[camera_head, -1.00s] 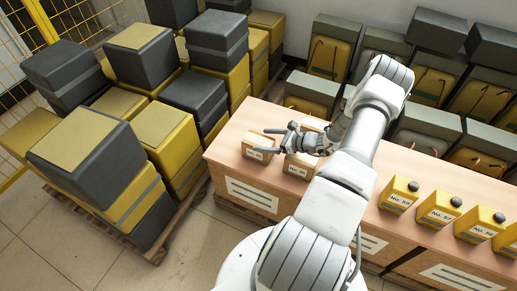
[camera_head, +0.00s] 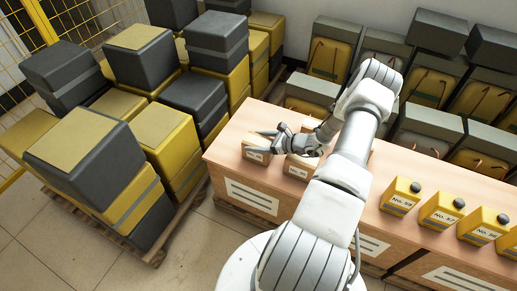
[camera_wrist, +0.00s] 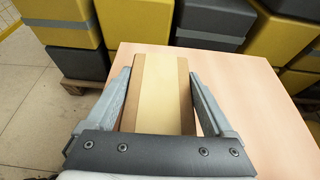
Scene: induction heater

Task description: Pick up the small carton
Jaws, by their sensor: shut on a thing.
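The small carton (camera_head: 256,148) is a tan-brown box with a white label, at the left end of the long wooden box top. My gripper (camera_head: 270,143) reaches it from the right, with its fingers on either side of it. In the wrist view the carton (camera_wrist: 160,85) lies between the two grey fingers of my gripper (camera_wrist: 160,98), its pale tape strip facing the camera. The fingers are shut on it. I cannot tell whether its underside touches the surface. A second carton (camera_head: 297,168) stands just to the right, partly hidden by my arm.
The wooden box top (camera_head: 232,140) carries several yellow numbered containers (camera_head: 401,197) to the right. Stacked black and yellow crates (camera_head: 85,150) stand left on a pallet. Grey-lidded yellow cases (camera_head: 330,58) line the back wall. Tiled floor (camera_head: 60,235) is clear at lower left.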

